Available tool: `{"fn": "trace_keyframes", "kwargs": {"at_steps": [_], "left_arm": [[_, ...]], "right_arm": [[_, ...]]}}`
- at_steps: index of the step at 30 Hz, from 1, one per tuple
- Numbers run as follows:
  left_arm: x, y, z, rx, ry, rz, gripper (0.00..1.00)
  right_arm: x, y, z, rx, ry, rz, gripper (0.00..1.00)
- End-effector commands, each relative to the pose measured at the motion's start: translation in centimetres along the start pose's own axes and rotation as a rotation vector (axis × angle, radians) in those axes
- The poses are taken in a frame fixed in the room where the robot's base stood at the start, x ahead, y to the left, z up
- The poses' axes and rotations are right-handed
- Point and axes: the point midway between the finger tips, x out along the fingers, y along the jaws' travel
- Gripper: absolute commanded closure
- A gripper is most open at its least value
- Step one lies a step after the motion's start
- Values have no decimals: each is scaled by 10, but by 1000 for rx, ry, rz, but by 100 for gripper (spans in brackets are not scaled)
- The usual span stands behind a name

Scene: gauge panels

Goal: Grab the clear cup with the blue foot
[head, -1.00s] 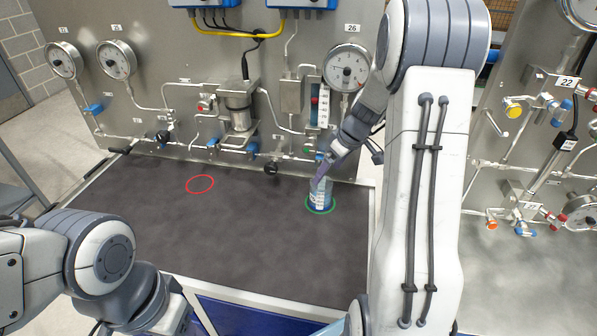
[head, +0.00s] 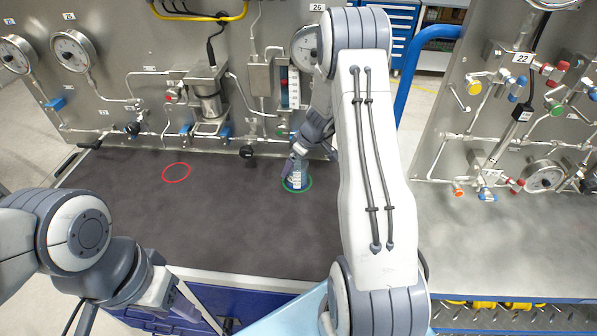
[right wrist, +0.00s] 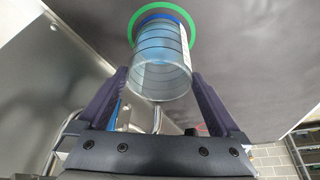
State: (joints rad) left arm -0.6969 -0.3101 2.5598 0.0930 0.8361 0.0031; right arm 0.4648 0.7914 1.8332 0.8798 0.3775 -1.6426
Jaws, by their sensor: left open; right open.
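The clear cup with the blue foot (head: 297,181) stands on the dark mat inside a green ring (head: 309,186), partly hidden by my right gripper (head: 294,168) in the head view. In the right wrist view the cup (right wrist: 160,62) shows its clear ribbed wall, a white label and a blue foot inside the green ring (right wrist: 188,22). My right gripper (right wrist: 159,78) is open, with one finger on each side of the cup's rim end. My left gripper (head: 192,303) is open and empty, low at the mat's front edge.
A red ring (head: 176,173) lies on the mat (head: 220,230), left of the cup. A gauge panel (head: 130,85) with pipes and valves stands close behind the cup. A second panel (head: 480,125) is at right. The middle of the mat is clear.

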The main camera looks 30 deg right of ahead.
Motion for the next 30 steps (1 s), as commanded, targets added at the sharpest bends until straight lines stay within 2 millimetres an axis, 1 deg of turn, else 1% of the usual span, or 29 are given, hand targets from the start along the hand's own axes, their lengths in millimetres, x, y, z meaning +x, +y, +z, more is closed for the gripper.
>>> {"fn": "trace_keyframes", "kwargs": {"at_steps": [7,8,9,11,12,13,23,30], "left_arm": [[0,0,0,0,0,0,50],[0,0,0,0,-1,0,50],[0,0,0,0,0,0,50],[0,0,0,0,0,0,50],[0,0,0,0,0,0,50],[0,0,0,0,0,0,50],[-1,0,0,0,0,0,50],[-6,0,0,1,0,0,50]], "right_arm": [[1,2,1,3,1,2,0],[1,2,1,3,1,2,12],[1,2,1,3,1,2,27],[1,2,1,3,1,2,50],[1,2,1,3,1,2,65],[1,2,1,3,1,2,76],[-1,1,0,1,1,2,77],[-12,-2,-9,-6,2,-1,77]]}}
